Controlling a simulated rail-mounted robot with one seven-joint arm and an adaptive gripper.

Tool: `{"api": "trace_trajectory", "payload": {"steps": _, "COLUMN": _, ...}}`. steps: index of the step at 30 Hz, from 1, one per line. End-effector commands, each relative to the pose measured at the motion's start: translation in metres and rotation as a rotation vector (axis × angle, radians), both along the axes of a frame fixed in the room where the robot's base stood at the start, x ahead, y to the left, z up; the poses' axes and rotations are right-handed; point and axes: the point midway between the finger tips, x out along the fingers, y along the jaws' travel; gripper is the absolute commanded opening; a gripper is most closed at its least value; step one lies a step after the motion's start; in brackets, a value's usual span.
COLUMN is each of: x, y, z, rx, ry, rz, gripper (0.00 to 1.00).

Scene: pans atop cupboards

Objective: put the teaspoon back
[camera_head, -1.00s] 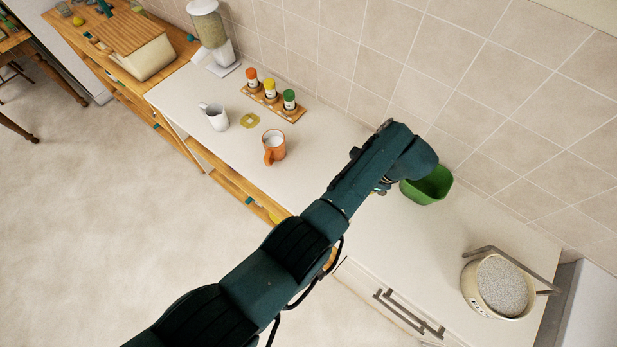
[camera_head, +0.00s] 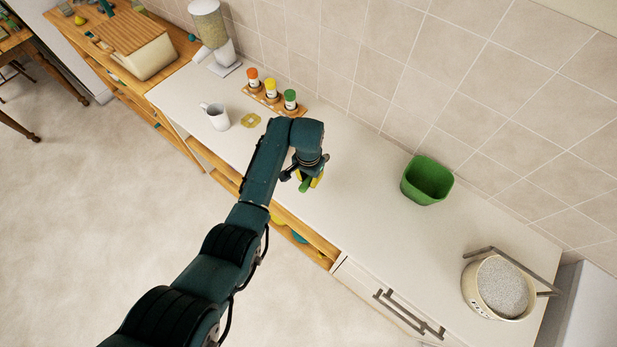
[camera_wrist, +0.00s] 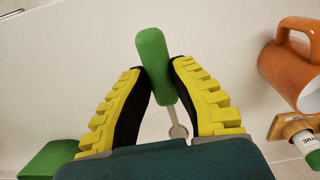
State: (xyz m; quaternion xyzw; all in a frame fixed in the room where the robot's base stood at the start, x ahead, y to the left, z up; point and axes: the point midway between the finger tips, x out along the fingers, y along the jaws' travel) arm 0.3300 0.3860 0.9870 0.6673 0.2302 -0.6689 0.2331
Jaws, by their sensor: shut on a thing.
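The teaspoon has a green handle (camera_wrist: 152,58) and a small metal bowl end that shows low between the fingers in the wrist view. My gripper (camera_wrist: 160,75) has its yellow-and-black fingers shut on the green handle. In the head view my gripper (camera_head: 308,180) is over the white counter, near its front edge, with a bit of the green handle (camera_head: 305,186) showing below it. The orange mug (camera_wrist: 285,68) lies to the right in the wrist view; my arm hides it in the head view.
A green container (camera_head: 427,180) and a pot (camera_head: 498,288) stand to the right. Counter space right of my gripper is clear.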

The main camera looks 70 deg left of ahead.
Motion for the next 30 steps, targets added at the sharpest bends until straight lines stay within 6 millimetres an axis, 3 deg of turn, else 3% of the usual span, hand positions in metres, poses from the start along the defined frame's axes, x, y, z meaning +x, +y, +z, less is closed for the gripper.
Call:
{"api": "trace_trajectory", "payload": {"steps": 8, "x": -0.002, "y": -0.002, "z": 0.001, "rx": -0.008, "ry": 0.005, "rz": -0.003, "gripper": 0.00}}
{"api": "trace_trajectory", "payload": {"steps": 24, "x": -0.001, "y": -0.001, "z": -0.058, "rx": -0.007, "ry": 0.005, "rz": -0.004, "gripper": 0.00}}
{"api": "trace_trajectory", "payload": {"steps": 30, "x": -0.001, "y": -0.001, "z": -0.069, "rx": -0.006, "ry": 0.004, "rz": -0.004, "gripper": 0.00}}
